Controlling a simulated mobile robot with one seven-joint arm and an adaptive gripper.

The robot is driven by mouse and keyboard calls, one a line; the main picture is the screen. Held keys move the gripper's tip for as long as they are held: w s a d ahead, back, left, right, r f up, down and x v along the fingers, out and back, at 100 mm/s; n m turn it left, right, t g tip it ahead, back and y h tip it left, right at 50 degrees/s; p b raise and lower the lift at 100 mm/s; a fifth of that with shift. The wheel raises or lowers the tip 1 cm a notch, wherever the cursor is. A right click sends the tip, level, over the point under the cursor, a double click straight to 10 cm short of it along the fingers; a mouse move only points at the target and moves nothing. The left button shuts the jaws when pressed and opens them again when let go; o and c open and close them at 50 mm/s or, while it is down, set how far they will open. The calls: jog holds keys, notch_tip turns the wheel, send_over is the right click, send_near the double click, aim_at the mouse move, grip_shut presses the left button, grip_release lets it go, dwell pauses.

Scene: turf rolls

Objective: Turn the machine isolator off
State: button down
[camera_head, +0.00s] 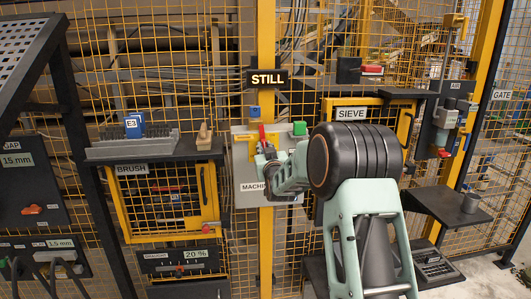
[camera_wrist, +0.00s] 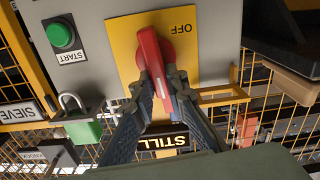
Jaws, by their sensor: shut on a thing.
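The machine isolator's red handle (camera_wrist: 152,55) sits on a yellow plate (camera_wrist: 126,45) on a grey box. The wrist view shows this upside down, with the word OFF on the plate beside the handle's pivot. In the head view, the red handle (camera_head: 262,133) stands nearly upright on the grey machine box (camera_head: 245,185). My gripper (camera_wrist: 163,85) is shut on the handle, one finger on each side of its free end. In the head view, my gripper (camera_head: 266,152) partly covers the plate, and my arm hides much of the box's right side.
A green START button (camera_wrist: 62,35) and a green padlock (camera_wrist: 83,131) are beside the isolator. A STILL sign (camera_head: 267,78) hangs above on the yellow post. The BRUSH cabinet (camera_head: 132,169) is left and the SIEVE cabinet (camera_head: 352,113) right. Mesh fencing stands behind.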

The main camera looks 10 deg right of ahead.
jog(key=n+b, duration=0.5)
jog(key=b, duration=0.1)
jog(key=a+f+n+b, duration=0.1)
jog(key=n+b, duration=0.5)
jog(key=f+n+b, duration=0.1)
jog(key=n+b, duration=0.4)
jog(key=b, duration=0.2)
jog(key=shift+a, duration=0.4)
jog(key=shift+n, duration=0.4)
jog(key=c, duration=1.9)
grip_release()
jog(key=shift+c, duration=0.2)
